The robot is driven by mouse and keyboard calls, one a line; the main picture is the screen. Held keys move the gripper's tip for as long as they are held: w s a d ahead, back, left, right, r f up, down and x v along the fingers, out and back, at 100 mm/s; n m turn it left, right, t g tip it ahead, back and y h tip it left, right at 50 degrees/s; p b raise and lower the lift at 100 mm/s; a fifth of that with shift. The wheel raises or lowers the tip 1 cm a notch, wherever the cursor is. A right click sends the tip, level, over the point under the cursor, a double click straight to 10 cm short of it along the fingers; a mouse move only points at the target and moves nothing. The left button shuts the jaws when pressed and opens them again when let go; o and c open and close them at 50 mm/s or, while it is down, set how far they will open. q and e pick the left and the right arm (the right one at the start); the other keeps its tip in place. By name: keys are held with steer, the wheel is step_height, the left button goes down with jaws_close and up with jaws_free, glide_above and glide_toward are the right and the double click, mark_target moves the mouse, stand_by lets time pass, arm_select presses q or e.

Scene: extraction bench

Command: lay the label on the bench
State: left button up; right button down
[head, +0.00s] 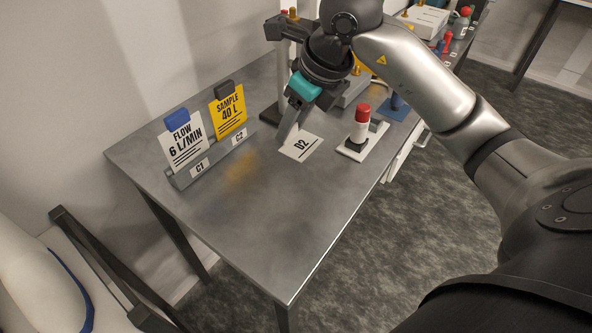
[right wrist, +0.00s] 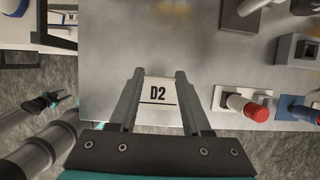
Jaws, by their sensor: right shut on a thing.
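The label is a white card marked D2 (head: 301,147), low at the bench top in the head view. It also shows between the fingers in the right wrist view (right wrist: 158,97). My right gripper (head: 284,139) points down at the card's left side and is shut on the label, with a finger on each side of it. Whether the card touches the metal bench (head: 255,220) is hard to tell. A small dark gripper with teal, likely my left (right wrist: 47,102), is at the left of the right wrist view, away from the bench; its jaw state is unclear.
A grey rack (head: 185,178) holds a white FLOW card (head: 186,145) and a yellow SAMPLE card (head: 231,112) at the left. A red-capped white bottle (head: 361,124) stands right of the label. The front of the bench is clear.

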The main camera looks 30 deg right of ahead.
mark_target(311, 149)
step_height(311, 149, down, 13)
steer(key=shift+f+b, duration=0.1)
steer(key=shift+b, duration=0.95)
steer(key=shift+c, duration=1.8)
jaws_free()
steer(key=shift+r, duration=0.2)
steer(key=p+v, duration=0.2)
steer(key=v, duration=0.9)
steer(key=shift+s+d+r, duration=0.1)
steer(key=shift+s+r, duration=0.15)
steer(key=shift+r, duration=0.05)
